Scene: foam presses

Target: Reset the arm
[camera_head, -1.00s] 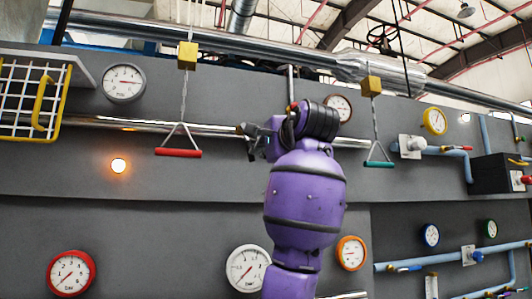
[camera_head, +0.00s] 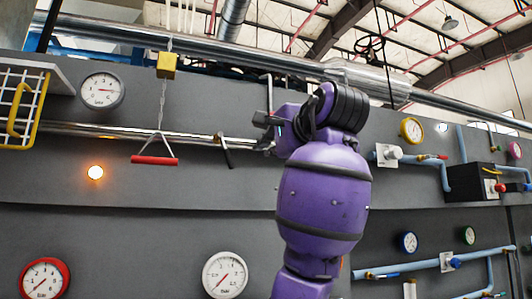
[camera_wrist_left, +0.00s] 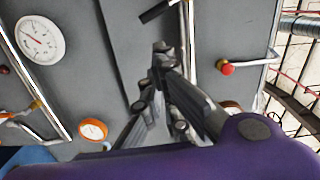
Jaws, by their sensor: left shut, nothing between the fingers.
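My purple left arm (camera_head: 322,200) rises in the middle of the head view, in front of the grey wall panel. My left gripper (camera_head: 262,132) is at its upper end, pointing left, partly hidden by its own wrist. In the left wrist view its dark fingers (camera_wrist_left: 162,62) are together, with nothing between them. A black handle (camera_head: 226,152) is just left of the gripper in the head view; it also shows at the top of the left wrist view (camera_wrist_left: 157,10), apart from the fingertips. My right gripper is not in view.
A red pull handle (camera_head: 155,160) hangs to the left below a yellow block (camera_head: 166,65). Gauges, a lit orange lamp (camera_head: 95,172), a yellow rack (camera_head: 22,105) and blue pipes (camera_head: 440,265) line the wall. A red knob (camera_wrist_left: 228,68) shows in the left wrist view.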

